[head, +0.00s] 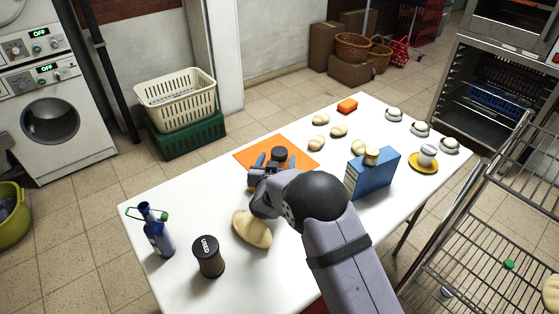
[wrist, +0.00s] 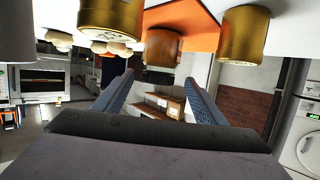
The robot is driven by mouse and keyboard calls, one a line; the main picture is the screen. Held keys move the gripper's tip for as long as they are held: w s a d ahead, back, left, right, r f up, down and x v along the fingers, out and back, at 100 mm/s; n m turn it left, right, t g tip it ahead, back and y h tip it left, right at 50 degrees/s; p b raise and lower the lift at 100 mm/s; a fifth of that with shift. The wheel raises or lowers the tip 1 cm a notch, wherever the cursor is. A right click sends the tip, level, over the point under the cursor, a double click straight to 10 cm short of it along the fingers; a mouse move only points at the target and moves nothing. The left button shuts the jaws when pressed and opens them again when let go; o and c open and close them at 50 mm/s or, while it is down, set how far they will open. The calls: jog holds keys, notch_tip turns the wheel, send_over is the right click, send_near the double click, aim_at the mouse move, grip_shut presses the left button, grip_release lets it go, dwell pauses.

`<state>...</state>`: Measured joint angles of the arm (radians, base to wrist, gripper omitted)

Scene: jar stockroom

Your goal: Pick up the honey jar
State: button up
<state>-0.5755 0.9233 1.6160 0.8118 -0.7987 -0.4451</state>
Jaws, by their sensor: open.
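My gripper (head: 275,163) is open over the orange mat (head: 303,164) on the white table. In the head view a jar with a dark lid (head: 279,153) shows just beyond the blue fingers. In the wrist view, which looks upside down, an amber-brown jar (wrist: 162,48) stands ahead between the open fingers and apart from them. It seems to be the same jar; no label can be read, so I cannot be sure it is honey. Two gold jars or lids, one left (wrist: 108,20) and one right (wrist: 245,32), show nearer the wrist camera.
A bread loaf (head: 251,229), a dark jar marked USED (head: 208,257) and a blue bottle (head: 157,235) stand at the near left. Several buns lie beyond the mat.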

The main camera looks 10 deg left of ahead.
jog(key=shift+p+x, duration=0.4)
jog(key=shift+x, duration=1.9)
jog(key=shift+d+r, duration=0.1)
jog(key=shift+d, duration=0.05)
jog(key=c, duration=1.4)
jog(key=shift+w+r, duration=0.1)
jog(key=shift+r, duration=0.05)
jog(key=shift+c, duration=0.5)
jog(key=shift+r, duration=5)
